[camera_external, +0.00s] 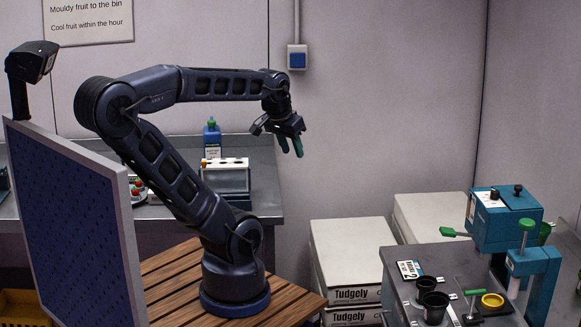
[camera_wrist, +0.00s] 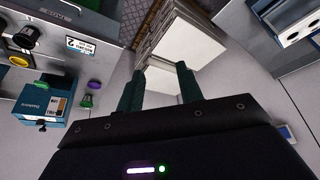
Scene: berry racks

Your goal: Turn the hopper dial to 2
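A teal box-shaped machine (camera_external: 508,228), which looks like the hopper, stands at the back of the right-hand bench. A small black knob (camera_external: 518,190) sits on its top, and another dark knob (camera_external: 494,194) sits at the edge of its pale top panel. I cannot tell which is the dial, and no setting is readable. My gripper (camera_external: 291,146) hangs in the air, well to the left of the machine and above it. Its two green fingers also show in the wrist view (camera_wrist: 159,92), apart with nothing between them, so it is open and empty.
The right-hand bench (camera_external: 395,270) holds black cups (camera_external: 434,306), a yellow ring (camera_external: 492,300), a number 2 card (camera_external: 410,270) and a teal stand (camera_external: 535,262) with a green knob. White Tudgely boxes (camera_external: 348,245) are stacked between the benches. The air between gripper and machine is clear.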

